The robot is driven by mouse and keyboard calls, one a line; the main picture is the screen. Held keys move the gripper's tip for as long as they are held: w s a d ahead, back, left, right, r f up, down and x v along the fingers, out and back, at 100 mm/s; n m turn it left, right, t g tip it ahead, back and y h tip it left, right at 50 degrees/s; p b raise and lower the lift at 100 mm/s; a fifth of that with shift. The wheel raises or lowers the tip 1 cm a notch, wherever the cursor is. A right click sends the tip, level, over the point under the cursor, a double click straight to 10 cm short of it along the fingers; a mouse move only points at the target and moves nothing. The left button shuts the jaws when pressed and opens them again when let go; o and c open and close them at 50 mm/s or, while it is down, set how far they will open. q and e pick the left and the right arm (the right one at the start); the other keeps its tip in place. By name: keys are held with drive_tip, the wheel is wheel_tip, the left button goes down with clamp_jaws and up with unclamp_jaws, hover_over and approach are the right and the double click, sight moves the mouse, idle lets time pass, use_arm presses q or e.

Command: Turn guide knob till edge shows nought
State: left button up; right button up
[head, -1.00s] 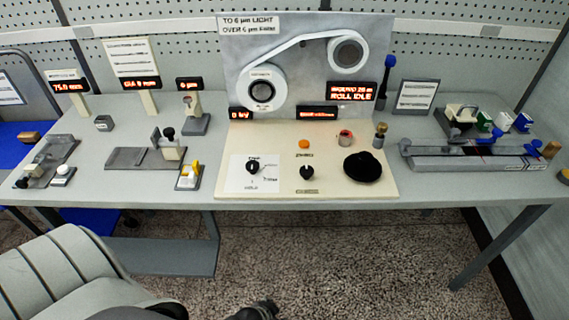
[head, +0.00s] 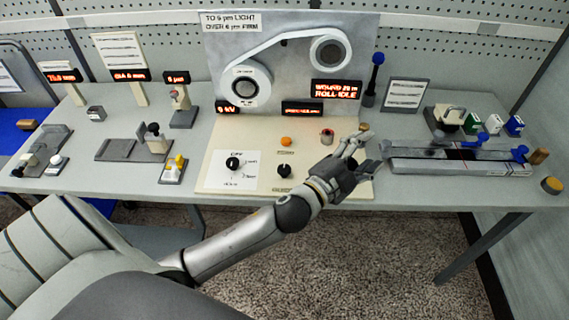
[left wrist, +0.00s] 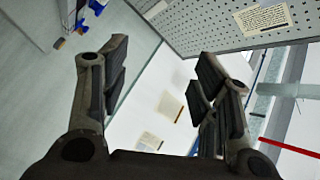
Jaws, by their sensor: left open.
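The cream panel (head: 215,150) bears two small black knobs, the left one (head: 233,163) on a white dial card and the middle one (head: 284,171). I cannot read which control is the guide knob. The large black round knob at the panel's right is hidden behind my left gripper (head: 368,150). That gripper is open over the panel's right side, and contact cannot be told. Its spread fingers also show in the left wrist view (left wrist: 160,85), with nothing between them. A small red-lit display (head: 303,108) is too blurred to read. My right gripper is not in view.
The upright roll board (head: 285,85) stands behind the panel; its display (head: 336,89) reads roll idle. A long grey rail (head: 450,167) is to the right.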

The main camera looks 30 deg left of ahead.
use_arm(q)
drive_tip(key=d+r+m+g+h, duration=0.2)
drive_tip(key=d+r+m+h, duration=0.55)
drive_tip(key=m, duration=0.25)
drive_tip(key=s+d+m+g+h, duration=0.1)
drive_tip(key=d+m+g+h, duration=0.2)
drive_tip(key=m+h, duration=0.15)
drive_tip(key=m+g+y+p, duration=0.1)
drive_tip(key=m+g+y, duration=1.2)
drive_tip(key=m+y, duration=0.25)
hover_over(284, 168)
wheel_tip(284, 168, down, 11)
drive_tip(key=shift+n+y, duration=0.4)
drive_tip(key=shift+y, duration=0.05)
wheel_tip(284, 168, down, 10)
drive_tip(key=p, duration=0.3)
drive_tip(key=shift+f, duration=0.1)
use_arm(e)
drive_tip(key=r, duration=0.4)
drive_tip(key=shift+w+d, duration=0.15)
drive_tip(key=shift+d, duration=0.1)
